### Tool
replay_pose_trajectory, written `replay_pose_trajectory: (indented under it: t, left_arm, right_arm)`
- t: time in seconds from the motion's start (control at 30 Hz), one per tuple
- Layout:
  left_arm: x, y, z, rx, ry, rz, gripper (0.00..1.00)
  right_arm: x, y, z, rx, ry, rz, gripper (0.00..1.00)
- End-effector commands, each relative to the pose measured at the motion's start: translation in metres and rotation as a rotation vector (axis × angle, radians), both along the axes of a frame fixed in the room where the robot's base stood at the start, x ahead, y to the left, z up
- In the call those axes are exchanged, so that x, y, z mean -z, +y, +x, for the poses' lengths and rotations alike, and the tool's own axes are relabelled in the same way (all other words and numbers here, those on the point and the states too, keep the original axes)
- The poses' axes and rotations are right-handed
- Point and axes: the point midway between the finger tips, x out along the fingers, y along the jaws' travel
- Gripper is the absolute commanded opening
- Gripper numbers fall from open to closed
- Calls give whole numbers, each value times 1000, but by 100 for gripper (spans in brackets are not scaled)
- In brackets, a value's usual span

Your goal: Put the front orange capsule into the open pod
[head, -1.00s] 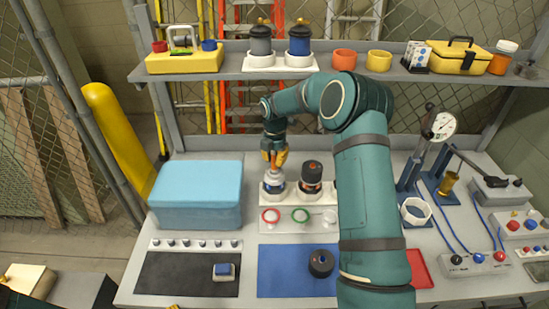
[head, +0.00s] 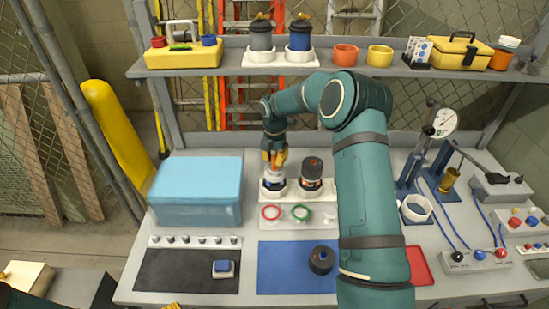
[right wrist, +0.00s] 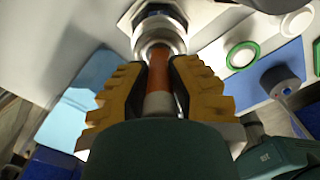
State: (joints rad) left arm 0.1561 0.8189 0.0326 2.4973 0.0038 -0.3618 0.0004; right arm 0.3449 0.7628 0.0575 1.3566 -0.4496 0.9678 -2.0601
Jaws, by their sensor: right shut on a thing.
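My right gripper (head: 274,156) is above the left one of two pods on the bench. Its yellow fingers are shut on the orange capsule (right wrist: 158,75), which points down at the open pod (head: 273,184). In the right wrist view the capsule's far end meets the silver mouth of the pod (right wrist: 160,28); I cannot tell how deep it sits. The other pod (head: 311,180), beside it, has a dark top. Yellow tips at the bottom edge of the head view look like my left gripper (head: 171,306); the rest is out of frame.
A dark round cap (head: 321,261) lies on the blue mat (head: 290,281). Red and green rings (head: 301,212) lie before the pods. A light-blue box (head: 198,188) stands left, a gauge press (head: 432,140) right. The shelf (head: 345,72) runs above.

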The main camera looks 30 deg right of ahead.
Motion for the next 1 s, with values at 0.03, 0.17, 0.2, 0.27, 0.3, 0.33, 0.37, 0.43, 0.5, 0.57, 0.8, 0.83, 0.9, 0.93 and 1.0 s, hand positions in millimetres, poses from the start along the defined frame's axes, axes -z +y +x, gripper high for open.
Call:
replay_pose_trajectory:
  t: [0.03,0.17,0.2,0.27,0.3,0.33,0.37,0.43,0.5,0.57,0.8,0.83,0.9,0.93,1.0]
  left_arm:
    - [1,0,0,0,0,0,100]
    - [3,0,0,0,0,0,100]
    - [4,0,0,0,0,0,100]
    - [5,0,0,0,0,0,100]
    - [5,0,0,0,0,0,100]
    - [6,0,0,0,0,0,100]
    - [6,0,0,0,0,0,100]
    - [7,0,0,0,0,0,100]
    - [8,0,0,0,0,0,100]
    - [9,0,0,0,0,0,100]
    - [8,0,0,0,0,0,100]
    - [8,0,0,0,0,0,100]
    - [8,0,0,0,0,0,100]
    - [9,0,0,0,0,0,100]
    - [9,0,0,0,0,0,100]
  right_arm:
    - [2,0,0,0,0,0,0]
    - [6,0,0,0,0,0,0]
    - [7,0,0,0,0,0,0]
    - [9,0,0,0,0,1,0]
    - [10,0,0,0,1,0,0]
    - [10,0,0,0,1,0,0]
    - [11,0,0,0,1,0,0]
    - [13,0,0,0,1,0,0]
    - [15,0,0,0,1,0,0]
    - [16,0,0,0,1,0,0]
    - [16,0,0,0,0,0,0]
    - [16,0,0,0,0,0,0]
    - [16,0,0,0,0,0,0]
    - [16,0,0,0,0,0,0]
    - [17,0,0,0,0,0,0]
